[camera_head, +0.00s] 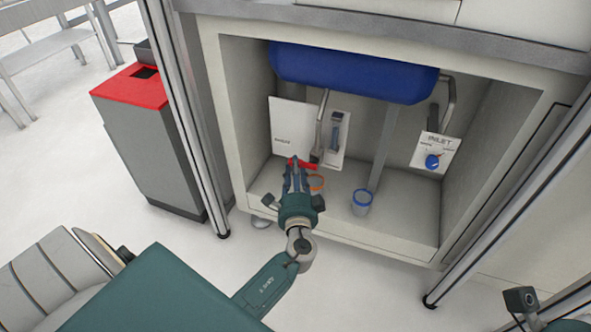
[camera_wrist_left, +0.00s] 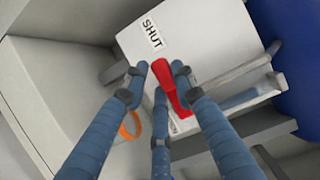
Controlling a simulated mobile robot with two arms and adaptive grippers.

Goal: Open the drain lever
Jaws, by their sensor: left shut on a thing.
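The red drain lever (camera_head: 309,166) sits low at the left inside the open cabinet, by the bottom of a pipe and in front of a white plate (camera_head: 291,127). My left gripper (camera_head: 296,167) reaches in from the front and is shut on the lever. In the left wrist view, the red lever (camera_wrist_left: 165,80) runs lengthwise between the blue fingers of my left gripper (camera_wrist_left: 158,85). It points near a label reading SHUT (camera_wrist_left: 152,32) on the white plate. The fingers hide part of the lever in the head view. My right gripper is not in view.
A blue tank (camera_head: 350,72) hangs above in the cabinet. An inlet panel with a blue knob (camera_head: 432,162) is at the right. A red-topped bin (camera_head: 150,140) stands outside, left.

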